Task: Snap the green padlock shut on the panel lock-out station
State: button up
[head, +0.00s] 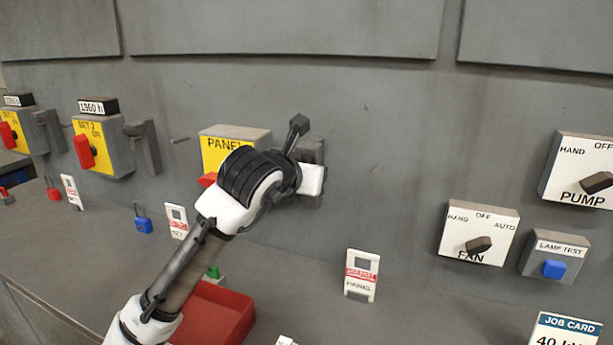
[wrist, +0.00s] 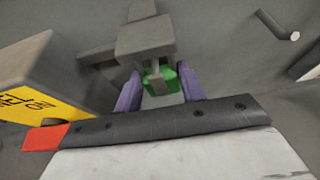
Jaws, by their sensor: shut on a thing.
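The green padlock (wrist: 170,75) shows in the wrist view between the two purple fingertips of my gripper (wrist: 159,88), which is shut on it. It sits just below the grey block of the lock-out station (wrist: 146,36); a grey piece passes in front of it. I cannot tell whether its shackle is through the station or closed. In the head view my gripper (head: 311,179) is at the grey station (head: 312,150) right of the yellow PANEL box (head: 215,153). The padlock is hidden there by my wrist.
A red tray (head: 235,302) lies on the ledge below, with a small green thing (head: 214,271) near it. A PANEL tag (head: 361,276) stands to the right. A peg (wrist: 282,28) sticks out of the wall at the upper right. The wall right of my gripper is clear up to the FAN switch (head: 478,233).

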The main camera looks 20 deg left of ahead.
jog(key=shift+r, duration=0.3)
jog(key=shift+f, duration=0.2)
jog(key=shift+f+b, duration=0.4)
jog(key=o, duration=1.1)
jog(key=shift+o, duration=0.2)
jog(key=b+v, duration=0.2)
jog(key=v, duration=1.2)
jog(key=shift+b, duration=0.3)
jog(key=shift+f, duration=0.15)
